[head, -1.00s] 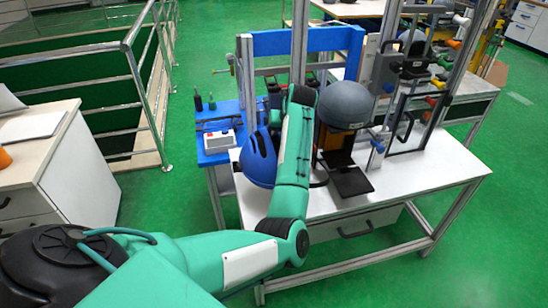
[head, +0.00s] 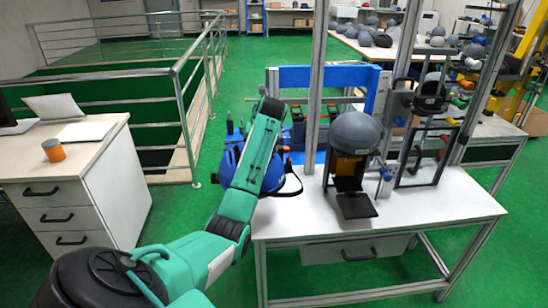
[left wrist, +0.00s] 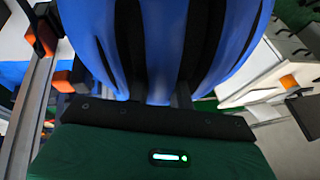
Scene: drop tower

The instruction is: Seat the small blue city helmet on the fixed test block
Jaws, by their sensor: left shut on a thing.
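The blue helmet (head: 273,176) is in the head view, partly hidden behind my left forearm, with a dark strap hanging at its right. It fills the top of the left wrist view (left wrist: 220,45). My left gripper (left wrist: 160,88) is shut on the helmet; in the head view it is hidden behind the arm. The helmet is held left of the test block (head: 355,132), a grey dome on an orange and black stand, and apart from it. The block is bare on top. My right gripper is not in view.
The white bench (head: 420,212) carries the tower's metal uprights (head: 316,90) and a black-framed clear panel (head: 424,160) right of the block. A dark plate (head: 356,205) lies before the block. A drawer cabinet (head: 80,195) and railing (head: 185,100) stand at left.

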